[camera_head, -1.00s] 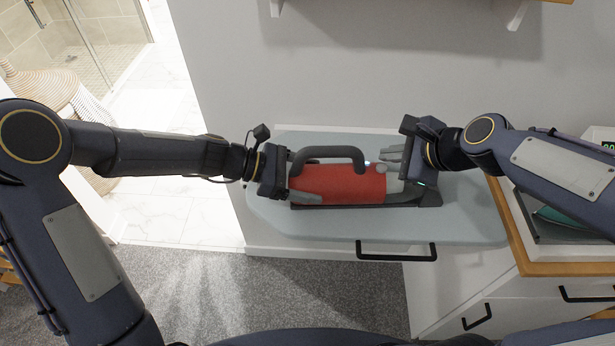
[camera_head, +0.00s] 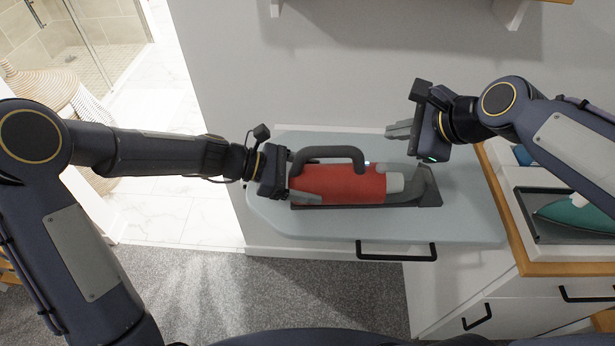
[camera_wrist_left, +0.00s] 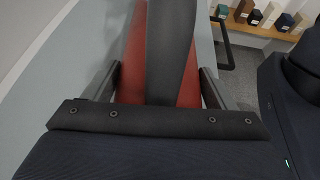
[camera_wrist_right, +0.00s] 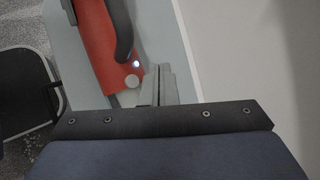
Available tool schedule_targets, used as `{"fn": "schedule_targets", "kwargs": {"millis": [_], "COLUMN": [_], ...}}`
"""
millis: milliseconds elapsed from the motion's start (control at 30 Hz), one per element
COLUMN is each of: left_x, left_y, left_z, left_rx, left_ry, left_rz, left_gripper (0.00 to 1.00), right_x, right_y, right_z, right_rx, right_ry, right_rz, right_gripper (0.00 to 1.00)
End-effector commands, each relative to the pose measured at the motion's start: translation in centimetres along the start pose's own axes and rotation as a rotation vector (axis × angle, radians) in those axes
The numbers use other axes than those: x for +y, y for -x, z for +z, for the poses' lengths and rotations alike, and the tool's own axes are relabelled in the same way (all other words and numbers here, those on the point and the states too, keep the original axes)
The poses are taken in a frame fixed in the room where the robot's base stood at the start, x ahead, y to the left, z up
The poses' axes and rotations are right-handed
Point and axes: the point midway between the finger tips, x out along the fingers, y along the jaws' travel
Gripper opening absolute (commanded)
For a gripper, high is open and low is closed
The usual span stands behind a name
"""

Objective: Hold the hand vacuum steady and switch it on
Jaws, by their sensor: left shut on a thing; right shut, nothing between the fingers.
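The red hand vacuum (camera_head: 345,188) lies in a dark tray on the pale blue-grey board, its dark handle on top and its grey nozzle (camera_head: 418,186) to the right. My left gripper (camera_head: 294,184) is shut on the vacuum's left end; in the left wrist view its fingers straddle the red body (camera_wrist_left: 131,75). My right gripper (camera_head: 390,131) is shut and empty, above and behind the nozzle end, apart from the vacuum. In the right wrist view, a lit white spot (camera_wrist_right: 136,63) and a round grey button (camera_wrist_right: 132,81) show on the red body (camera_wrist_right: 97,45), near the closed fingers (camera_wrist_right: 160,75).
A wooden-edged cabinet at the right holds a tray with a teal iron (camera_head: 580,215). The wall (camera_head: 330,80) rises behind the board (camera_head: 465,222). The board is bare to the right of the vacuum. A black handle (camera_head: 396,252) juts out at the front.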

Motion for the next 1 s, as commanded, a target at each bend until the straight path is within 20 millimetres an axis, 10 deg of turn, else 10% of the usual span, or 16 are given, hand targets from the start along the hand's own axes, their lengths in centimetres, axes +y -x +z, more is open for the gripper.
{"fn": "schedule_targets", "kwargs": {"millis": [200,233,367,733,1000], "left_x": [0.0,0.0,0.0,0.1,0.1], "left_y": [0.0,0.0,0.0,1.0,6.3], "left_z": [0.1,0.1,0.1,0.0,0.0], "left_rx": [-0.001,-0.001,-0.001,0.0,0.001], "left_ry": [0.0,0.0,0.0,-0.001,0.0], "left_rz": [-0.001,-0.001,-0.001,0.003,0.006], "left_gripper": [0.25,0.81,0.98,1.0,1.0], "right_x": [0.0,0.0,0.0,0.0,0.0], "right_y": [0.0,0.0,0.0,0.0,0.0], "right_z": [0.0,0.0,0.0,0.0,0.0], "right_rx": [0.0,0.0,0.0,0.0,0.0], "right_ry": [0.0,0.0,0.0,0.0,0.0], "right_rz": [0.0,0.0,0.0,0.0,0.0], "right_gripper": [0.0,0.0,0.0,0.0,0.0]}}
